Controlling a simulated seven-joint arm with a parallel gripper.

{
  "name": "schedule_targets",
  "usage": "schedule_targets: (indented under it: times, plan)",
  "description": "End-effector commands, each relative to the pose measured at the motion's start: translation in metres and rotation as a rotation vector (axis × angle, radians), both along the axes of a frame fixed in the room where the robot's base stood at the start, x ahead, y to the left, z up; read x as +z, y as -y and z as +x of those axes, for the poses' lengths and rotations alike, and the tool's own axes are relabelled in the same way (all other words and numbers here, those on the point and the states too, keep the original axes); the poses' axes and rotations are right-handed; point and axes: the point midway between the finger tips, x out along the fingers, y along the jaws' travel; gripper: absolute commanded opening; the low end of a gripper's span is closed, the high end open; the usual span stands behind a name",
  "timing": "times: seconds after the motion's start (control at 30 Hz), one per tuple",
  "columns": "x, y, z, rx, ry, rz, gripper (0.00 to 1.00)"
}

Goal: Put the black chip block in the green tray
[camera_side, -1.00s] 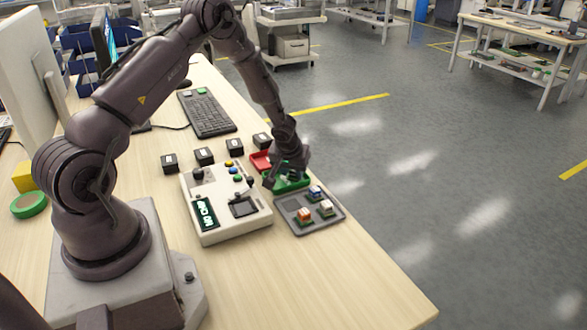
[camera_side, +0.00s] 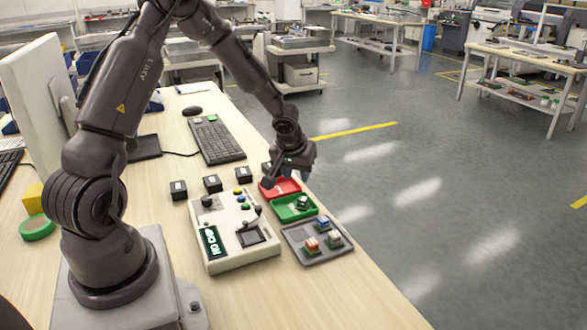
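The green tray (camera_side: 286,213) lies on the table just right of the white device. A small block with a dark top (camera_side: 302,202), which looks like the black chip block, sits inside it. My gripper (camera_side: 273,182) is above the red tray (camera_side: 291,189), up and left of the green tray, and apart from the block. I see nothing held in it, but its fingers are too small and dark to show how far apart they are.
A grey tray (camera_side: 306,260) with blue, orange and white-topped blocks lies in front of the green tray. The white device (camera_side: 221,256) stands left. Several black boxes (camera_side: 178,189) line its back. The table's right edge is close by the trays.

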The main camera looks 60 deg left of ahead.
Motion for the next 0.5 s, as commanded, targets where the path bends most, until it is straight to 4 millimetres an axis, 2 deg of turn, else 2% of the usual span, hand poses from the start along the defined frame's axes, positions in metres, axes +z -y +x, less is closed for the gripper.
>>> schedule_targets:
  times: [0.07,0.13,0.23,0.3,0.37,0.4,0.5]
  plan:
    - [0.012,0.003,0.004,-0.018,0.028,0.016,0.35]
    - [0.032,0.009,0.013,-0.059,0.092,0.047,0.35]
    - [0.079,0.033,0.032,-0.175,0.241,0.096,0.35]
    - [0.119,0.063,0.041,-0.292,0.355,0.104,0.35]
    - [0.151,0.094,0.039,-0.403,0.43,0.091,0.35]
    - [0.169,0.115,0.034,-0.475,0.464,0.075,0.35]
    - [0.204,0.164,0.005,-0.641,0.491,0.022,0.35]
